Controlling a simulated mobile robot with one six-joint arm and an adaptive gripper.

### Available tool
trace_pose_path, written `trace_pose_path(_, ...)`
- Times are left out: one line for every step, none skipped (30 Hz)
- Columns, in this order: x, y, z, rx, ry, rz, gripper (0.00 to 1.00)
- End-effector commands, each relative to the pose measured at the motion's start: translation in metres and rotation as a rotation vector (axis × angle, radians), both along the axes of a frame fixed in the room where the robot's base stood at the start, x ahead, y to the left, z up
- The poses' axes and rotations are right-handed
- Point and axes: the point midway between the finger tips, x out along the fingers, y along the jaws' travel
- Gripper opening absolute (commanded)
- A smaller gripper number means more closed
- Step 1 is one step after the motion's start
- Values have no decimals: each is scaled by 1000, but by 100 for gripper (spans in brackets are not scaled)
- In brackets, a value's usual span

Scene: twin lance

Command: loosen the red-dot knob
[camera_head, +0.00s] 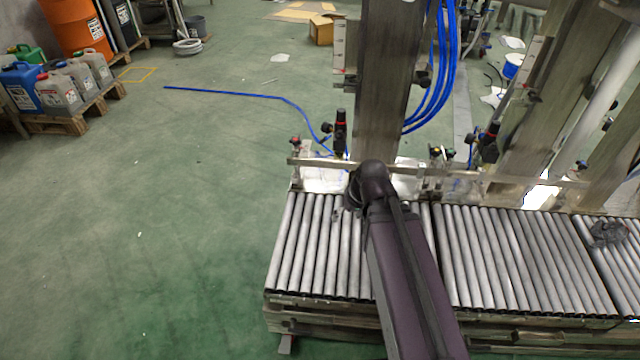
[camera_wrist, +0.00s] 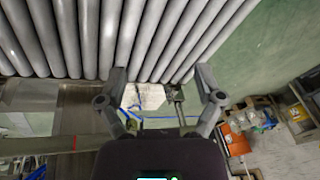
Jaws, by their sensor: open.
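In the head view a small dark knob with a red mark (camera_head: 295,143) sits at the left end of the metal rail behind the roller conveyor. Two more small knobs, one yellowish (camera_head: 435,151) and one dark (camera_head: 449,154), sit on the rail to the right of the steel column. My gripper (camera_wrist: 161,75) shows in the wrist view with its fingers wide apart and nothing between them. It faces the rollers and the floor past their end. In the head view my arm hides the gripper. I cannot make out the red-marked knob in the wrist view.
The roller conveyor (camera_head: 315,245) runs along the front. A steel column (camera_head: 385,80), blue hoses (camera_head: 447,70) and a black regulator with a red band (camera_head: 341,130) stand close around the rail. Green floor (camera_head: 150,230) is open to the left.

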Motion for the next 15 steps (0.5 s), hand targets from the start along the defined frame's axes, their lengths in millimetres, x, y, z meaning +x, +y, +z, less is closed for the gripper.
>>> trace_pose_path(-10,-11,8,-44,48,-43,86)
trace_pose_path(-14,-17,9,-69,75,-69,86)
trace_pose_path(-20,-24,10,-100,105,-102,86)
trace_pose_path(-24,-29,11,-119,124,-123,86)
trace_pose_path(-27,-33,12,-137,141,-144,86)
trace_pose_path(-31,-38,13,-159,160,-166,86)
trace_pose_path(-33,-41,13,-171,171,-181,86)
trace_pose_path(-35,-43,14,-183,181,-193,86)
trace_pose_path(-37,-46,14,-193,189,-205,86)
trace_pose_path(-38,-47,15,-199,194,-212,86)
trace_pose_path(-39,-48,15,-204,198,-217,86)
trace_pose_path(-39,-49,14,-207,201,-221,86)
trace_pose_path(-39,-49,14,-209,202,-223,86)
trace_pose_path(-40,-49,14,-209,202,-223,86)
trace_pose_path(-39,-49,14,-209,202,-223,86)
